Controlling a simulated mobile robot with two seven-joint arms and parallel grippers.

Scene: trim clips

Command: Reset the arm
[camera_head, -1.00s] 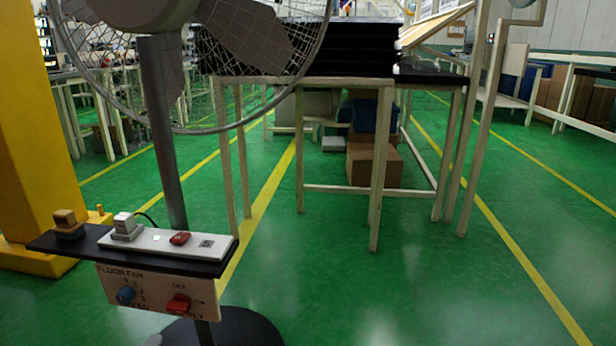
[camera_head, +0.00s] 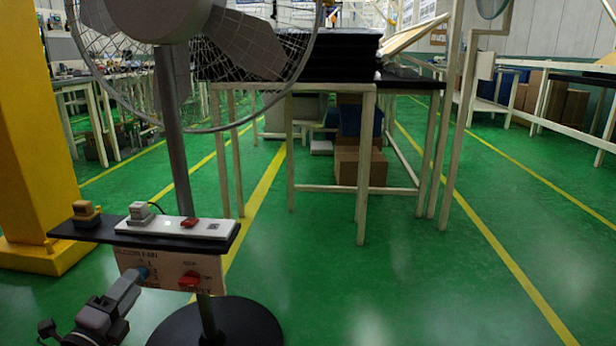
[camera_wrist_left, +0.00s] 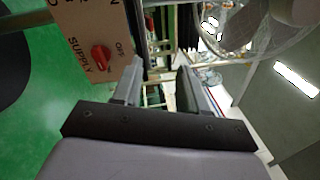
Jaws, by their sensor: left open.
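My left gripper (camera_head: 130,284) comes in from the lower left, in front of the floor fan's control panel (camera_head: 160,262). The red switch also shows in the head view (camera_head: 189,280). My right gripper is not in view.
A black shelf (camera_head: 88,229) above the panel carries a white power strip (camera_head: 175,228) and plugs. The fan's pole (camera_head: 174,140) and round black base (camera_head: 240,325) stand behind. A yellow column (camera_head: 35,130) is at left. Green floor (camera_head: 400,290) is clear at right.

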